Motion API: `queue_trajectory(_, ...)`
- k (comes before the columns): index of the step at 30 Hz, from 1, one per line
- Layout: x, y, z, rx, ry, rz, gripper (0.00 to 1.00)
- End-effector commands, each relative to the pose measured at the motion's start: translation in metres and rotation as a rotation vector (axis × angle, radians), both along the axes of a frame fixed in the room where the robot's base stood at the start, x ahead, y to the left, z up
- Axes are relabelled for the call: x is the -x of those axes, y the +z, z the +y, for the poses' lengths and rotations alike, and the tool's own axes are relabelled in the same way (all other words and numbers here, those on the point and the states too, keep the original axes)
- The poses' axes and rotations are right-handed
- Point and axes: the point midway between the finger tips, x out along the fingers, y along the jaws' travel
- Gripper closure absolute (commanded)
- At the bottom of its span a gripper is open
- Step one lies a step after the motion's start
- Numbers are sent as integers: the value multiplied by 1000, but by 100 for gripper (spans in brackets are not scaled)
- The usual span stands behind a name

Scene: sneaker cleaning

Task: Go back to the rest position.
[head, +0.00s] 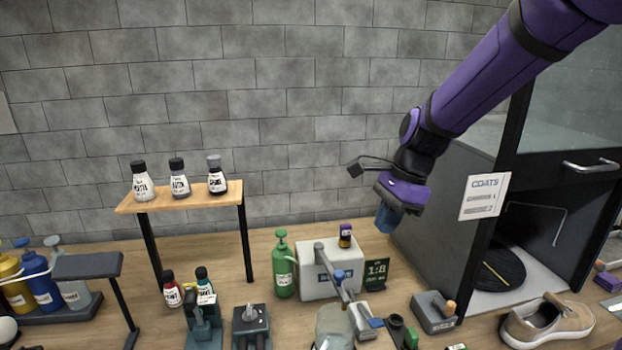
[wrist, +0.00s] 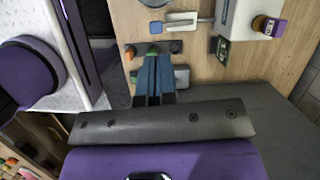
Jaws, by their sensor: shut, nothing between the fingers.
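My gripper (head: 387,219) hangs in the air in the head view, on the purple arm coming from the upper right. Its blue fingers point down and are closed together with nothing between them. It is above the workbench (head: 262,262), in front of the left wall of the dark cabinet. In the wrist view the blue fingers (wrist: 153,72) also lie side by side, with bench items beyond them. No object touches the gripper in either view.
A beige sneaker (head: 548,322) stands at the lower right before the open cabinet (head: 440,195). A white machine (head: 318,282), a green bottle (head: 283,270) and a "COATS" sign (head: 484,196) are near. A wooden shelf (head: 185,197) holds three bottles. The air left of my gripper is clear.

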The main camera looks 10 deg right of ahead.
Motion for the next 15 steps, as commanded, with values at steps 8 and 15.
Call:
queue_trajectory(8,42,49,-26,50,298,-203,100)
queue_trajectory(15,91,85,-50,158,620,-391,100)
